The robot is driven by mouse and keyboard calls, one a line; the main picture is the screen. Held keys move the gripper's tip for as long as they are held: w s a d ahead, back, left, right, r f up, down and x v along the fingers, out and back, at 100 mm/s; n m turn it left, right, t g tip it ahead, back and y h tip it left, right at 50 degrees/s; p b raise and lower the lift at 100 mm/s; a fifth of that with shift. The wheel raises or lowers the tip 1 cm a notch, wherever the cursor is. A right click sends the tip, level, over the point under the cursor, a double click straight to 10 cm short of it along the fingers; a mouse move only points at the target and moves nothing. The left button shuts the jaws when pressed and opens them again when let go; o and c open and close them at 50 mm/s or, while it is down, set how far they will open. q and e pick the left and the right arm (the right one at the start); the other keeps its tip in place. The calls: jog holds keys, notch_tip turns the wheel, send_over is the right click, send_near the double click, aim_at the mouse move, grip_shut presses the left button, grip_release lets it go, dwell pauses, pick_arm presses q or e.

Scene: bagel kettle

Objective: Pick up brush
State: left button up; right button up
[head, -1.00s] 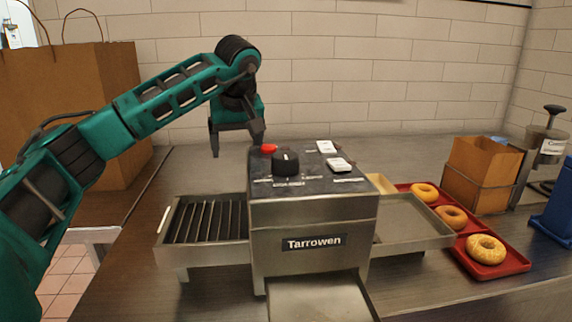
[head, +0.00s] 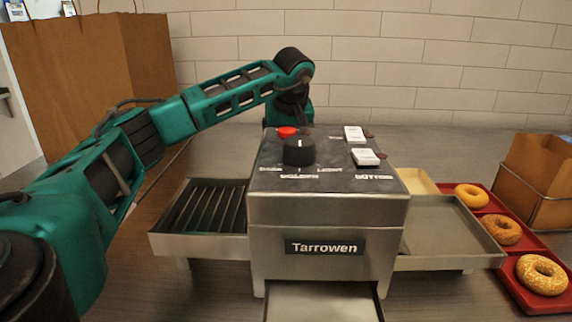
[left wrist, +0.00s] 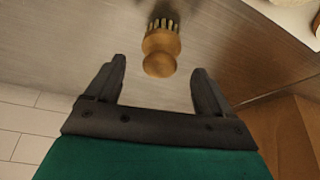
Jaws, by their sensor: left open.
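The brush (left wrist: 161,46) shows in the left wrist view, with a round wooden knob, a wooden body and pale bristles. It lies on the metal counter, just beyond my left gripper (left wrist: 158,85). The left gripper is open, its two dark fingers apart, with the brush's knob centred ahead of the gap and nothing between the fingers. In the head view the brush is not visible, and the left gripper is hidden behind the toaster. My right gripper is in neither view.
The Tarrowen toaster (head: 325,205) stands mid-counter, with a slatted rack (head: 205,210) on its left and a metal tray (head: 445,232) on its right. Red trays (head: 523,290) with bagels (head: 541,274) are at right. A large paper bag (head: 75,85) stands at left.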

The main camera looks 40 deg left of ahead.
pick_arm(q)
jog(key=b+x, duration=0.1)
jog(key=x, duration=0.4)
jog(key=shift+s+d+f, duration=0.1)
jog(key=shift+c, duration=0.5)
jog(key=c, duration=1)
jog(key=shift+o, duration=0.2)
